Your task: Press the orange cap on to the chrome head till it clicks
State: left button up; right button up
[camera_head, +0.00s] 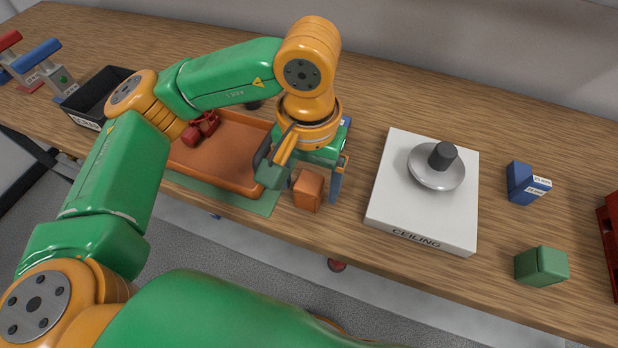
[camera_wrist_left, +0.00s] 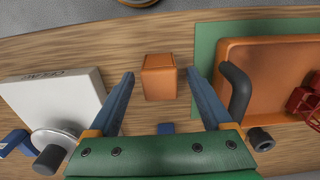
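The orange cap (camera_head: 308,190) is a small box-shaped piece on the wooden table, right of the orange tray. It also shows in the left wrist view (camera_wrist_left: 159,78). My left gripper (camera_head: 306,180) is open, pointing down over the cap, with one finger on each side. In the left wrist view, gaps show between the cap and both fingers. The chrome head (camera_head: 437,178) is a silver disc with a dark stub (camera_head: 443,155), on a white plate marked CEILING (camera_head: 408,225). It shows partly in the left wrist view (camera_wrist_left: 66,133). My right gripper is not in view.
The orange tray (camera_head: 222,150) with red valve parts (camera_head: 201,128) lies left of the cap on a green mat (camera_head: 262,205). A black bin (camera_head: 95,97) stands farther left. A blue block (camera_head: 522,184), a green block (camera_head: 541,266) and a red crate (camera_head: 609,235) are right of the plate.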

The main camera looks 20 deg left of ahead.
aim_at(309, 181)
pick_arm(q)
notch_tip(309, 181, up, 8)
jog(key=p, duration=0.5)
jog(key=shift+r+p, duration=0.15)
jog(key=shift+p, duration=0.2)
dwell(0.4)
